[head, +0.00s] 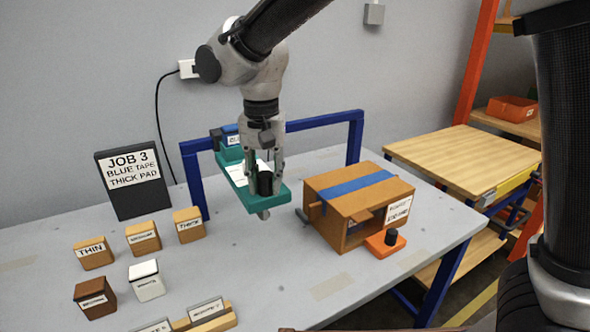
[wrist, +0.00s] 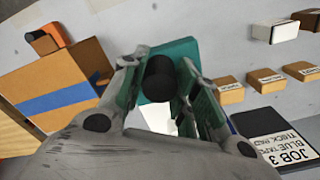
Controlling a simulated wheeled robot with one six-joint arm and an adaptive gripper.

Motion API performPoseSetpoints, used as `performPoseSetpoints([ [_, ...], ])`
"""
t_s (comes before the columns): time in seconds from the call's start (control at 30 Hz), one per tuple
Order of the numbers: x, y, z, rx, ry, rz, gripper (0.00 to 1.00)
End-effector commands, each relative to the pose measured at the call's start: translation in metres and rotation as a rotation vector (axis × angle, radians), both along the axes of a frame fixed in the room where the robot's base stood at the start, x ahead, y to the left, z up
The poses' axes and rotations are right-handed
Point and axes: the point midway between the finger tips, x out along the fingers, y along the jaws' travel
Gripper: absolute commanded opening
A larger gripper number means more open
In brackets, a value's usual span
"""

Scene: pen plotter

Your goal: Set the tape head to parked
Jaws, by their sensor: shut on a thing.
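The teal tape head (head: 236,176) hangs on the blue gantry frame (head: 325,121) and reaches forward over the table. A black knob (head: 265,183) stands upright near its front end. My gripper (head: 264,172) comes down from above with its fingers on either side of the knob and is shut on it. In the wrist view the knob (wrist: 160,78) shows between the fingers, with the teal head (wrist: 182,52) behind it. A white label on the head is partly hidden by my gripper.
A cardboard box (head: 355,190) with blue tape stands right of the head, beside an orange block with a black knob (head: 385,243). A black sign (head: 133,178) reads "JOB 3 BLUE TAPE THICK PAD". Several labelled blocks (head: 143,238) stand at left.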

Motion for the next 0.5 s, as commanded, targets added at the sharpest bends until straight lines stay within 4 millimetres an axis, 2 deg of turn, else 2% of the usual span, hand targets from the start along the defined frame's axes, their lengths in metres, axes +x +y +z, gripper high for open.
performPoseSetpoints([
  [0.2,-0.018,0.029,0.0,-0.001,0.002,0.001,0.0],
  [0.5,-0.025,0.043,0.0,0.0,0.002,-0.001,0.0],
])
